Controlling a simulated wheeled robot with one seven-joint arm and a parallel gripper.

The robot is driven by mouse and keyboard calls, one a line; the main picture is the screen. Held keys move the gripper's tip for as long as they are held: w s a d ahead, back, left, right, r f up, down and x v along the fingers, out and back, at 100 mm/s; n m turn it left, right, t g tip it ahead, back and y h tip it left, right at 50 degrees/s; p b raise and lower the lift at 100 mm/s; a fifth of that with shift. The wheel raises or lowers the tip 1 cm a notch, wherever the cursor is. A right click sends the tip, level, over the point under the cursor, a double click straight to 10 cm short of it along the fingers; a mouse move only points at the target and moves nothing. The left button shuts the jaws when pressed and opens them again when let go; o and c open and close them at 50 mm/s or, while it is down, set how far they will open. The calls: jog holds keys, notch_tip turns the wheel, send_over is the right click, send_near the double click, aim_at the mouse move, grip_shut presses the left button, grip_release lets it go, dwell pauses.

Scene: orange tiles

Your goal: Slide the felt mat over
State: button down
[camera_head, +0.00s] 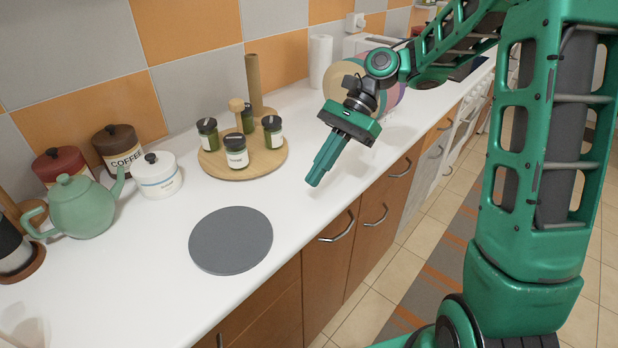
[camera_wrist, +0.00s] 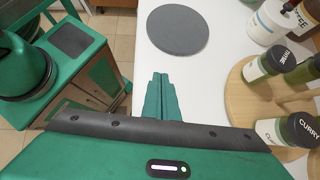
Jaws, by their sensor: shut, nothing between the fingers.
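The felt mat (camera_head: 231,241) is a flat grey disc lying on the white counter, near its front edge. It also shows at the top of the wrist view (camera_wrist: 178,30). My gripper (camera_head: 313,182) is shut and empty, with its green fingers pointing down over the counter, to the right of the mat and apart from it. In the wrist view, the closed fingertips (camera_wrist: 160,76) are just below the mat in the picture, with bare counter between. Nothing lies on the mat and it is fully visible in the head view.
A round wooden tray (camera_head: 273,164) with several green spice jars stands behind, between mat and wall. A green teapot (camera_head: 85,207), white canister (camera_head: 157,178) and coffee canister (camera_head: 118,150) stand to the left. The counter's front edge (camera_head: 300,248) runs close by the mat. Counter between mat and gripper is clear.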

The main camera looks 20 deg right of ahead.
aim_at(272, 230)
jog(key=x, duration=0.8)
jog(key=shift+s, duration=0.1)
jog(key=shift+s+a, duration=0.25)
jog(key=shift+a, duration=0.3)
jog(key=shift+s+a, duration=0.3)
jog(key=shift+a, duration=0.25)
jog(key=shift+s+a, duration=0.3)
jog(key=shift+a, duration=0.4)
jog(key=s+a, duration=0.2)
jog(key=a, duration=0.3)
jog(key=s+a, duration=0.3)
jog(key=a, duration=0.2)
jog(key=s+a, duration=0.3)
jog(key=a, duration=0.2)
jog(key=shift+a, duration=0.3)
jog(key=shift+d, duration=0.1)
jog(key=shift+w, duration=0.1)
